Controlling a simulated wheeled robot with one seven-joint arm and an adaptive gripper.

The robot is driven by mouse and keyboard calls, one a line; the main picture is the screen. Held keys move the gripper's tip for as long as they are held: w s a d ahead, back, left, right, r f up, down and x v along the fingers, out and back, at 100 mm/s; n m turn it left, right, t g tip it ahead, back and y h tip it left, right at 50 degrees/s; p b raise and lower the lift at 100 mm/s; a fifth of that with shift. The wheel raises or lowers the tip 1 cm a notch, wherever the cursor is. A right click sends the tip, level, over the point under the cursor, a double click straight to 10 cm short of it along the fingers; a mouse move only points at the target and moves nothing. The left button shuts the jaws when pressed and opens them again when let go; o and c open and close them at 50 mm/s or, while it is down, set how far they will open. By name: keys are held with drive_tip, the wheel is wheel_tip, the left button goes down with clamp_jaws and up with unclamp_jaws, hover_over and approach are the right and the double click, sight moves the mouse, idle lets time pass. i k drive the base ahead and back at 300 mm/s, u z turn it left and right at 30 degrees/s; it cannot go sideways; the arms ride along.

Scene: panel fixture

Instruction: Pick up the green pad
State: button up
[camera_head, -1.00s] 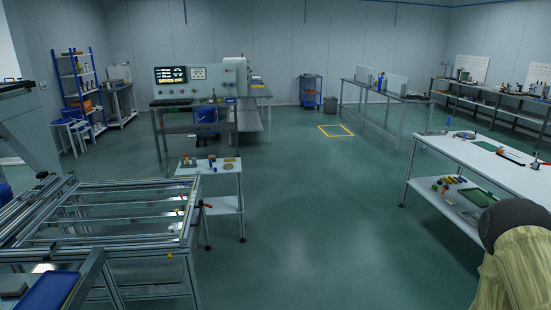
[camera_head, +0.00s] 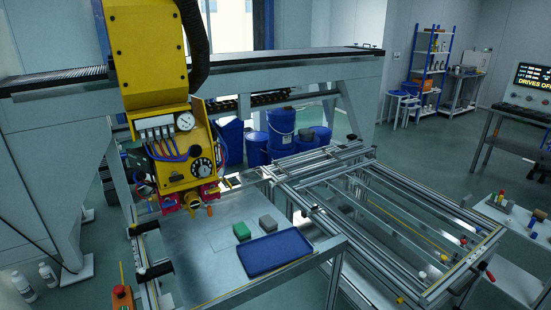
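The green pad (camera_head: 241,231) is a small green block lying on the flat metal panel table (camera_head: 190,262), left of centre in the head view. A grey block (camera_head: 268,223) lies just to its right, and a blue tray (camera_head: 262,252) lies in front of both. The pad looks free on all sides and nothing holds it. My gripper does not show in the head view.
A yellow machine head (camera_head: 155,120) with gauge and hoses hangs from a grey gantry left of the pad. An aluminium frame (camera_head: 375,210) adjoins the table on the right. A red stop button box (camera_head: 122,297) stands at the front left. Blue drums stand behind.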

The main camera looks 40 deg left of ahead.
sight(242, 230)
drive_tip(key=u, duration=0.9)
drive_tip(key=i, duration=1.1)
drive_tip(key=u, duration=0.65)
